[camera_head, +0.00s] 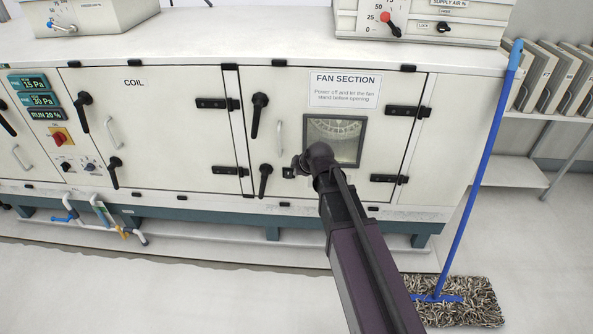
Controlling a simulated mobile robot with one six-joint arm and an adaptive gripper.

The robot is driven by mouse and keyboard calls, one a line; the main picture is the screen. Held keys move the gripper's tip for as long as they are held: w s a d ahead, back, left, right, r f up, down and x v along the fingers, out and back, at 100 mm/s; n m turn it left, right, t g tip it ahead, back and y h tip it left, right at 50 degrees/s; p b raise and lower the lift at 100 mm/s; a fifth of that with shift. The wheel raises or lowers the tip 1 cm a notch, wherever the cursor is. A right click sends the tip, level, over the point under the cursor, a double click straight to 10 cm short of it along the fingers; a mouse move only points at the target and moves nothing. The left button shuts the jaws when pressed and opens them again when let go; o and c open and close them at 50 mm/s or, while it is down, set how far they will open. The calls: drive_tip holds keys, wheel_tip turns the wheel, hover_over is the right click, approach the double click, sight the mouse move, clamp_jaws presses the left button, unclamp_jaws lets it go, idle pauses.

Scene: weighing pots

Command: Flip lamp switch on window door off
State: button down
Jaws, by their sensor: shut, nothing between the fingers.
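The window door is the white fan section door (290,110) with a small square window (347,141), through which a lit, ribbed round fan part shows. A small dark box (288,172), which looks like the lamp switch, sits low on the door, left of the window. I cannot tell its lever position. My arm reaches up from the bottom right. My gripper (299,164) is shut and empty, small and dark, just right of the switch and by the window's lower left corner. My wrist covers part of the window. I cannot tell whether the gripper touches the switch.
Black door handles (259,115) and (265,180) and a pale grab bar (281,133) stand out left of the window. Black hinges (404,111) are on the right. A blue-handled mop (480,170) leans at the cabinet's right end. Floor in front is mostly clear.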

sight(291, 177)
drive_tip(key=shift+f, duration=0.1)
idle(0.3)
drive_tip(key=shift+s+d+f+g, duration=0.1)
drive_tip(key=shift+s+f+g, duration=0.25)
drive_tip(key=shift+f+g, duration=0.2)
drive_tip(key=shift+w+f+b, duration=0.1)
drive_tip(key=shift+f+b, duration=0.05)
drive_tip(key=shift+b, duration=0.2)
drive_tip(key=shift+w+a+f+b, duration=0.45)
drive_tip(key=shift+w+f+b, duration=0.95)
drive_tip(key=shift+f+b, duration=0.05)
drive_tip(key=shift+w+a+f+b, duration=0.4)
drive_tip(key=shift+w+f+b, duration=1)
drive_tip(key=shift+f+b, duration=0.1)
drive_tip(key=shift+w+a+f+b, duration=0.45)
drive_tip(key=shift+w+f+b, duration=0.95)
drive_tip(key=shift+f, duration=0.05)
drive_tip(key=shift+d, duration=0.1)
